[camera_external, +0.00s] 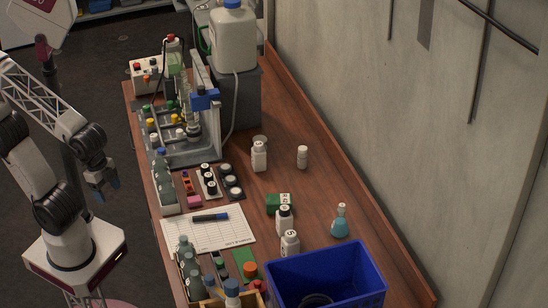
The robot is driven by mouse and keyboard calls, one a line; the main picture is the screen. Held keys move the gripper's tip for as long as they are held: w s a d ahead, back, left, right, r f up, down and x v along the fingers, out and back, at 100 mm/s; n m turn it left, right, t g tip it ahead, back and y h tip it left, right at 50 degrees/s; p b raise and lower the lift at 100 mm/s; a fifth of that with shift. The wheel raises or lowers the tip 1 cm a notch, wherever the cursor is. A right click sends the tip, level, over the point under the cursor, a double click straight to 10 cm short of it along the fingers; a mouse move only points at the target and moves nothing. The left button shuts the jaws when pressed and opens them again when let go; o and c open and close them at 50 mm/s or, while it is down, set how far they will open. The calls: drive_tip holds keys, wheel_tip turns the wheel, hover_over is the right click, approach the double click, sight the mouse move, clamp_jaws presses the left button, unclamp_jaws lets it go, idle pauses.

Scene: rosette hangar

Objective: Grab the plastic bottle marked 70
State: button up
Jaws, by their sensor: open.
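Several white plastic bottles stand upright on the wooden table, but their markings are too small to read, so I cannot tell which is marked 70. One white bottle (259,157) stands near the middle of the table. A smaller white bottle (302,158) stands to its right. My gripper (104,192) is open and empty, pointing down left of the table's edge, apart from all the bottles.
A blue bin (366,282) fills the near right. A flask of blue liquid (340,226) stands beside it. A paper sheet (225,239) with a marker lies near the left edge. Lab apparatus and a large white jug (233,42) stand at the back. The wall bounds the right.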

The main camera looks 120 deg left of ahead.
drive_tip(key=w+a+m+g+y, duration=0.25)
drive_tip(key=w+a+y, duration=0.25)
drive_tip(key=w+a, duration=1)
drive_tip(key=m+g+y, duration=0.3)
drive_tip(key=m+y, duration=0.3)
drive_tip(key=m, duration=0.3)
hover_over(302, 158)
drive_tip(key=s+d, duration=0.1)
drive_tip(key=d, duration=1.8)
wheel_tip(302, 158, down, 13)
drive_tip(key=a+f+m, duration=0.1)
drive_tip(key=a+f, duration=0.2)
drive_tip(key=a, duration=0.1)
drive_tip(key=w+a+f+m+y, duration=0.1)
drive_tip(key=a+f, duration=0.2)
drive_tip(key=a, duration=0.2)
drive_tip(key=w+a+f+m+y, duration=0.1)
drive_tip(key=a+f, duration=0.2)
drive_tip(key=a, duration=0.1)
drive_tip(key=shift+a+m, duration=0.2)
drive_tip(key=shift+m, duration=0.05)
drive_tip(key=shift+a+f, duration=0.15)
drive_tip(key=shift+a, duration=0.1)
drive_tip(key=shift+a, duration=0.1)
drive_tip(key=shift+x, duration=1.2)
drive_tip(key=shift+a, duration=0.1)
